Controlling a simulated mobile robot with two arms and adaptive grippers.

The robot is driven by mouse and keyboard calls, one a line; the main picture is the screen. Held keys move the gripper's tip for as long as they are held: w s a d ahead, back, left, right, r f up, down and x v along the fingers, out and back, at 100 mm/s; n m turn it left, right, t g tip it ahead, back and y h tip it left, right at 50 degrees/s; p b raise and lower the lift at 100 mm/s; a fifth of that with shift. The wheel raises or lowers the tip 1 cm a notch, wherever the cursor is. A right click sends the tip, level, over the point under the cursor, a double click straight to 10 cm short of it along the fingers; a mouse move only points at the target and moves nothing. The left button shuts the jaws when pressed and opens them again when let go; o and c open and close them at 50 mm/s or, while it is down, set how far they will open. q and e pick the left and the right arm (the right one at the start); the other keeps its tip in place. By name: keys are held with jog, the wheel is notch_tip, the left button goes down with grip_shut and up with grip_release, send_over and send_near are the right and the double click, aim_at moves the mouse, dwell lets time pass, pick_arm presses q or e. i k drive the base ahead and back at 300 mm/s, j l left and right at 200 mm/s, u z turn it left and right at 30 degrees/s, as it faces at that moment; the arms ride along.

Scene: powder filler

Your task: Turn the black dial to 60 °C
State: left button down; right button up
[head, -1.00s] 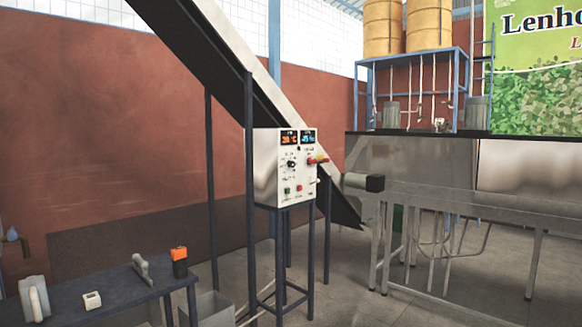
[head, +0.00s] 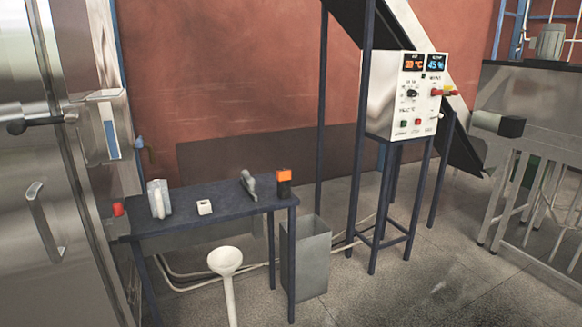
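The control box (head: 381,104) is white and stands on a dark blue stand, right of the middle in the head view. The black dial (head: 412,94) is on the upper part of its front panel, below two small displays. The left display (head: 414,63) shows orange figures with °C, too small to read surely. The right display (head: 436,63) is blue. The angle the dial points to is too small to tell. Neither of my grippers is in view.
A dark blue table (head: 222,207) at left holds small tools and an orange-black device (head: 284,184). A conveyor slopes behind the box. Open floor lies before the stand.

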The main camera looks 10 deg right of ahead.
aim_at(410, 93)
jog(key=i+l, duration=0.2)
jog(key=l, duration=0.15)
jog(key=i+l, duration=0.25)
jog(key=i+l+u, duration=0.1)
jog(key=l, duration=0.35)
jog(key=i+l, duration=0.3)
jog(key=i+l+u, duration=0.1)
jog(key=l, duration=0.35)
jog(key=i+l, duration=0.45)
jog(key=l, duration=0.3)
jog(key=i+u, duration=0.05)
